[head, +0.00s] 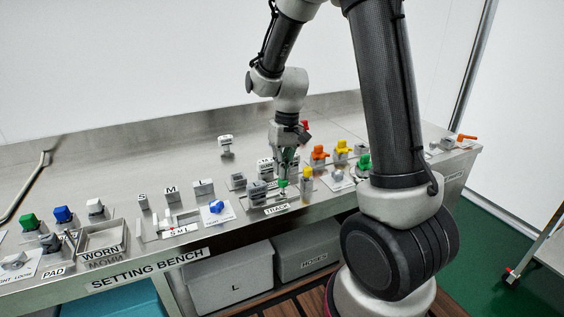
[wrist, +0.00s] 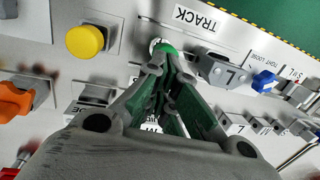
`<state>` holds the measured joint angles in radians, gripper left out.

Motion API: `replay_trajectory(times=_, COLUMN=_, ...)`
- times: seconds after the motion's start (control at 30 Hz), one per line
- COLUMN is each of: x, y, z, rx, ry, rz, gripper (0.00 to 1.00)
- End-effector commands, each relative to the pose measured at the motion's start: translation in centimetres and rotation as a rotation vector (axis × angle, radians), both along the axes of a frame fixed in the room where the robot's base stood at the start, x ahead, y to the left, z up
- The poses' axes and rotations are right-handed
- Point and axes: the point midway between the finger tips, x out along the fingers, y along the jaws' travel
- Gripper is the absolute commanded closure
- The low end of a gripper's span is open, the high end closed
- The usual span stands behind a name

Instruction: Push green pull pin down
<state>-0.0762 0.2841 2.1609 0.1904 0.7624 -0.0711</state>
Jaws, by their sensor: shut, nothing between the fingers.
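The green pull pin (head: 283,184) stands by the TRACK label near the front edge of the steel bench. In the wrist view its green top (wrist: 168,48) shows just beyond my fingertips, partly hidden by them. My gripper (wrist: 165,68) is shut and empty, with its fingers together and pointing at the pin. In the head view my gripper (head: 286,160) is just behind and above the pin. I cannot tell whether the fingertips touch it.
A yellow knob (head: 307,173) stands close beside the pin, also in the wrist view (wrist: 85,40). Orange knobs (head: 319,153) and a blue knob (head: 215,206) are further off.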

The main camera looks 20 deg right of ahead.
Motion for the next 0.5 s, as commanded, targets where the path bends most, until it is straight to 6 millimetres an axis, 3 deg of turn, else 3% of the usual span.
replay_trajectory(times=0.33, x=0.0, y=0.0, z=0.0, rx=0.000, ry=-0.001, rz=-0.001, gripper=1.00)
replay_trajectory(times=0.5, x=0.4, y=-0.2, z=2.0, rx=0.001, ry=-0.007, rz=-0.001, gripper=1.00)
